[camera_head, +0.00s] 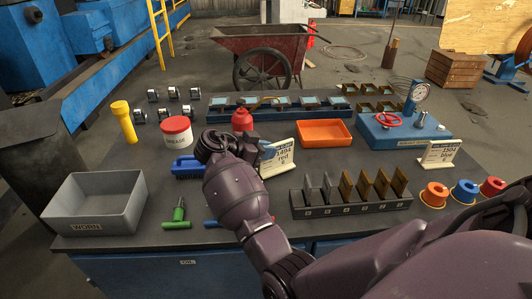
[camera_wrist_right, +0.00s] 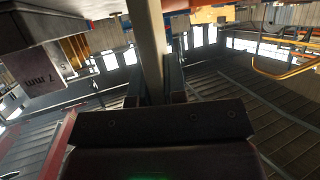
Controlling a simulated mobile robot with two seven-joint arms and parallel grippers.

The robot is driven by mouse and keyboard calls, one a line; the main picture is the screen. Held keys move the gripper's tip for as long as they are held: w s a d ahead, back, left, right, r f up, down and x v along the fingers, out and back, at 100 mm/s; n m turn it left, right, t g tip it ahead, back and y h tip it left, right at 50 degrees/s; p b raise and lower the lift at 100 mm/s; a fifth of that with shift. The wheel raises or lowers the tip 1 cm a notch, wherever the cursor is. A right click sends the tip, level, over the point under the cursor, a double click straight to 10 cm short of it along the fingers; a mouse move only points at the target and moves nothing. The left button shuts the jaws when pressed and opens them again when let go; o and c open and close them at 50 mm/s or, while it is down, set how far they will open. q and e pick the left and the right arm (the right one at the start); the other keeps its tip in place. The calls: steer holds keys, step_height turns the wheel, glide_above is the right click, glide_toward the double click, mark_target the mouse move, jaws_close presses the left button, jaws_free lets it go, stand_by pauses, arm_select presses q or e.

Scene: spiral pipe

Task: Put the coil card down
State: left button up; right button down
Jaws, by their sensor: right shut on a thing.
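A cream coil card (camera_head: 281,158) marked "1404 red" stands near the middle of the bench, slightly tilted in the head view. My right gripper (camera_head: 259,148) is at its left edge, with the fingers largely hidden behind my wrist. In the right wrist view the fingers (camera_wrist_right: 153,85) are shut on the pale card (camera_wrist_right: 147,40), seen nearly edge-on. I cannot tell whether the card's lower edge touches the bench. A second card (camera_head: 441,154), marked "1504 blue", stands at the right before the blue gauge unit. My left gripper is out of view.
A slotted rack (camera_head: 352,208) with grey and brown plates stands in front of the card. An orange tray (camera_head: 324,133) and a red bottle (camera_head: 242,118) are behind. A grey WORN bin (camera_head: 96,203) is at left. Coloured rings (camera_head: 464,191) lie at right. Bare bench shows around the card.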

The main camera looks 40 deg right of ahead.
steer(key=shift+f, duration=0.25)
steer(key=shift+f, duration=0.1)
steer(key=shift+f, duration=0.15)
steer(key=c, duration=1.2)
jaws_free()
steer(key=shift+o, duration=0.2)
steer(key=shift+r, duration=0.2)
